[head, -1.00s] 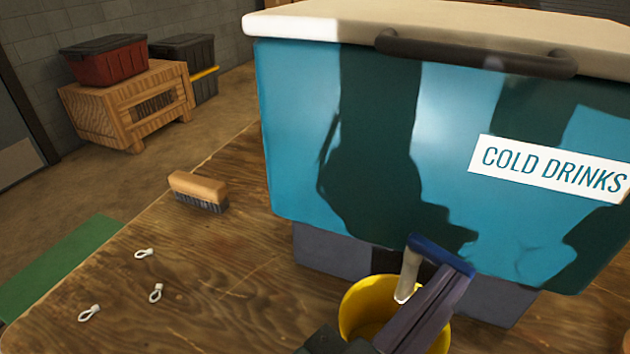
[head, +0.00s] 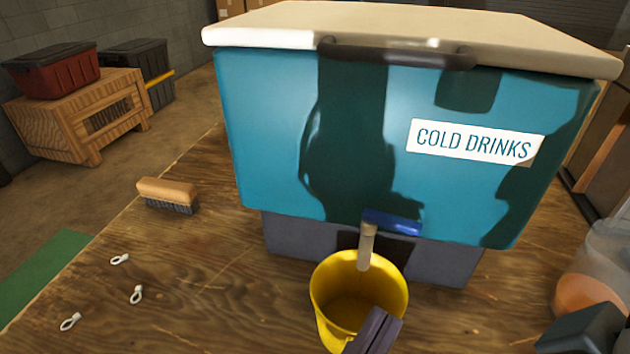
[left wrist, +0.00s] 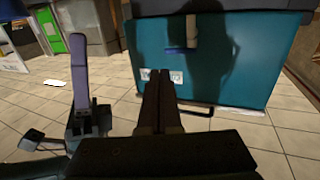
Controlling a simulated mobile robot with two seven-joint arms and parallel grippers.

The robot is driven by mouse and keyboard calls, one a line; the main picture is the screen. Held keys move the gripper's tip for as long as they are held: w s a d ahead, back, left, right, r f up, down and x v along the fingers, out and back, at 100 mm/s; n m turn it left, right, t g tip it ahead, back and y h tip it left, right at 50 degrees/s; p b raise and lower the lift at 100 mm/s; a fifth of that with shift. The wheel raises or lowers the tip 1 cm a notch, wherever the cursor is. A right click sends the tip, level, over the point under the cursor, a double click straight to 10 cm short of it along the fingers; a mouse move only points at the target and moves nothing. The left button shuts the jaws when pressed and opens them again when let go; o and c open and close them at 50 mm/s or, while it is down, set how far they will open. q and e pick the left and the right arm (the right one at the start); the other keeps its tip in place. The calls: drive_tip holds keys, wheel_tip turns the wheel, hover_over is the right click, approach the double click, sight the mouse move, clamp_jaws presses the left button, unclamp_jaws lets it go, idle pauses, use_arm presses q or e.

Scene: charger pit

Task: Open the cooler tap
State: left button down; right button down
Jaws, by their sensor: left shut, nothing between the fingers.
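The teal cooler (head: 270,130) has a white lid and a COLD DRINKS label. Its tap has a pale spout (head: 367,247) pointing down over a yellow bucket (head: 322,290) and a blue lever (head: 393,222) lying sideways to the right. No stream is visible. My left gripper (head: 384,322) is shut and empty at the bucket's near right rim, apart from the lever. In the left wrist view its fingers (left wrist: 161,75) point toward the cooler, which appears upside down, with the blue lever (left wrist: 178,50) beyond them. My right gripper (left wrist: 81,62) seems to show side-on there; its opening is unclear.
A wooden brush (head: 168,193) and several small white loops (head: 136,294) lie left on the wooden table (head: 220,285). A clear container with orange contents (head: 590,280) stands at the right. A red bin (head: 50,72) sits on a crate behind.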

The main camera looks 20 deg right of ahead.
use_arm(q)
drive_tip(key=v, duration=0.5)
drive_tip(key=shift+s+d, duration=0.2)
drive_tip(key=shift+s, duration=0.1)
